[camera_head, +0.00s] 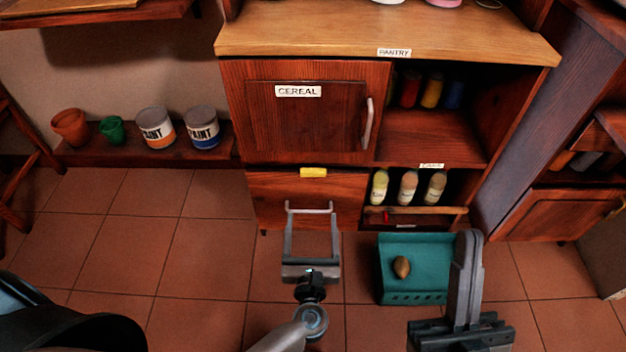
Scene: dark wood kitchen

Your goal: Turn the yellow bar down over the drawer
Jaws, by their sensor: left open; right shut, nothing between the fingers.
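The yellow bar (313,172) is a short block lying level at the top edge of the drawer (268,192), just under the CEREAL door. The wooden drawer front appears flush with the cabinet. A pale horizontal handle bar shows low on the drawer front, between the fingertips of my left gripper (310,209). That gripper is open, below the yellow bar and apart from it in the picture. Whether it touches the handle is unclear. My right gripper (468,236) is shut and empty, beside the teal crate to the right.
The teal crate (388,285) on the tiled floor holds a brown, potato-like item (401,267). Several bottles (408,188) stand in an open compartment right of the drawer. The CEREAL door (290,120) is closed. Paint cans and pots line a low shelf at left.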

